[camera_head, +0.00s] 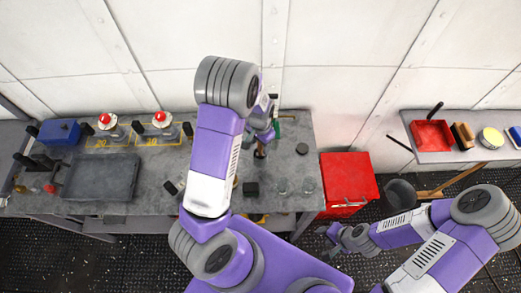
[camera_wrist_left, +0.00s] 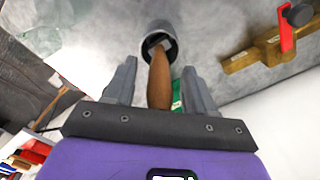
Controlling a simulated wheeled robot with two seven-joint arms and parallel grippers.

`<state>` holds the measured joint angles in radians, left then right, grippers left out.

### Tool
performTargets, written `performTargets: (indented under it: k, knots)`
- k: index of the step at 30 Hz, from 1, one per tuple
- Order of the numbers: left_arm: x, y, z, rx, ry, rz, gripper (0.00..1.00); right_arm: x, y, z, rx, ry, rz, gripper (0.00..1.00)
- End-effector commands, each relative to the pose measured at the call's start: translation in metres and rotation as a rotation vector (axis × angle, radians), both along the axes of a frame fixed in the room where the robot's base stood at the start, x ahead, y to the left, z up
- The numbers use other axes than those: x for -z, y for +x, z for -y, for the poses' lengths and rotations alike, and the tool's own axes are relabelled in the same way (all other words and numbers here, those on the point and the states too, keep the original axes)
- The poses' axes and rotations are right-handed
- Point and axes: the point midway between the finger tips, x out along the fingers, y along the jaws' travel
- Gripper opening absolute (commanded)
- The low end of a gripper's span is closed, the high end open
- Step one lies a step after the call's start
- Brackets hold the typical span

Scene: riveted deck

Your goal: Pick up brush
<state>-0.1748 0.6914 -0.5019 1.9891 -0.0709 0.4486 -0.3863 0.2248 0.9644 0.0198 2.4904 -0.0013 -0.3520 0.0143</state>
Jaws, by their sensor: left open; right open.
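The brush shows in the left wrist view as a brown wooden handle (camera_wrist_left: 158,76) with its far end inside a dark round cup (camera_wrist_left: 158,32); its bristles are hidden. In the head view a small brown part of it (camera_head: 260,151) shows just below my left gripper (camera_head: 262,136). In the left wrist view my left gripper (camera_wrist_left: 157,85) is open, with one finger on each side of the handle and gaps between. My right gripper (camera_head: 335,240) is open and empty, low over the floor, right of the workbench.
The grey workbench (camera_head: 150,195) carries a dark tray (camera_head: 100,177), a blue box (camera_head: 60,132), and two red-capped containers. A wooden tool with a red part (camera_wrist_left: 268,48) lies near the cup. A red cabinet (camera_head: 348,180) and a side table with a red bin (camera_head: 432,135) stand to the right.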

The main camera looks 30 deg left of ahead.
Motion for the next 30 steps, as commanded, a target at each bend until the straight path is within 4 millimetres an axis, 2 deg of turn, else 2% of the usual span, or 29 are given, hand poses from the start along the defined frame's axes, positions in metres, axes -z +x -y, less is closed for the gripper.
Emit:
performTargets:
  k: [4,15,24,26,30]
  knots:
    - [0.000,0.000,0.000,0.000,0.000,0.001,0.55,0.000,0.000,0.000,0.000,0.000,0.000,0.44]
    - [-0.001,0.000,0.000,0.000,0.000,0.001,0.00,0.000,0.000,0.000,0.000,0.000,0.000,0.44]
    - [-0.005,0.001,0.000,0.000,-0.001,0.003,0.00,0.000,0.000,0.000,0.000,0.000,0.000,0.44]
    - [-0.011,0.001,0.000,0.000,0.000,0.005,0.00,0.000,0.000,0.000,0.000,0.000,0.000,0.44]
    - [-0.037,0.002,0.000,0.000,-0.001,0.007,0.00,0.000,0.000,0.000,0.000,0.000,0.000,0.44]
